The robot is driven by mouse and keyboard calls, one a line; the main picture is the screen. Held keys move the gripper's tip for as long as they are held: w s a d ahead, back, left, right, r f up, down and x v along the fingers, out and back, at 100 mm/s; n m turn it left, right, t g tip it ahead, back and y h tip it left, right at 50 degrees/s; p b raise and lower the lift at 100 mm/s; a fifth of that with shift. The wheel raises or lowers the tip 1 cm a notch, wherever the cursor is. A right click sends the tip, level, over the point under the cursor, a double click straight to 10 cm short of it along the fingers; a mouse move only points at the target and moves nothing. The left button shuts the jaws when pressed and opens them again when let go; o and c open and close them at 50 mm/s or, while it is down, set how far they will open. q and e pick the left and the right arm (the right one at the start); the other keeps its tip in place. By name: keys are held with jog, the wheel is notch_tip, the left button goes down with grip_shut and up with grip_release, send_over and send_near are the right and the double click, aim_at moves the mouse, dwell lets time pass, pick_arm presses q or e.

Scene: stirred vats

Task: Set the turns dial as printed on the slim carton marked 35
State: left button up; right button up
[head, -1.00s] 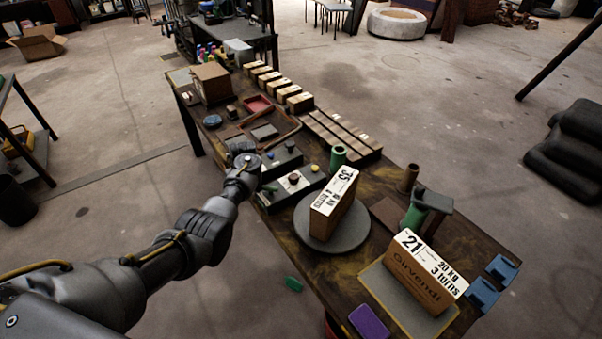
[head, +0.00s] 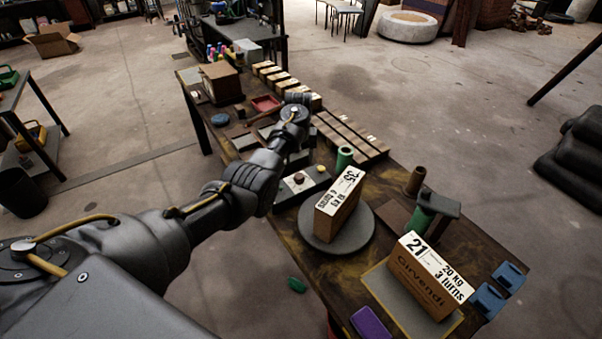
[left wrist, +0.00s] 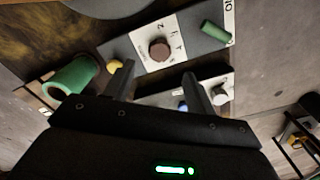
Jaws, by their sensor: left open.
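The slim carton marked 35 (head: 338,205) stands upright on a round grey turntable (head: 362,238). A control box carries a brown dial (head: 299,178); in the left wrist view the dial (left wrist: 158,49) sits on a white numbered plate beside a yellow button (left wrist: 115,66) and a green handle (left wrist: 213,30). A second box has a white knob (left wrist: 222,95) and a blue button (left wrist: 183,106). My left gripper (left wrist: 157,82) is open and empty above the boxes, apart from the brown dial. My right gripper is not seen.
A carton marked 21 (head: 425,278), reading 20 kg and 3 turns, lies to the right on a board. A green cylinder (head: 344,157) stands behind the turntable. My left arm hides part of the boxes.

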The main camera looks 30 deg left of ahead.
aim_at(299, 176)
pick_arm(q)
notch_tip(299, 176, down, 8)
jog(key=shift+r+b, duration=0.2)
jog(key=shift+b, duration=0.25)
jog(key=shift+c, duration=0.3)
jog(key=c, duration=0.9)
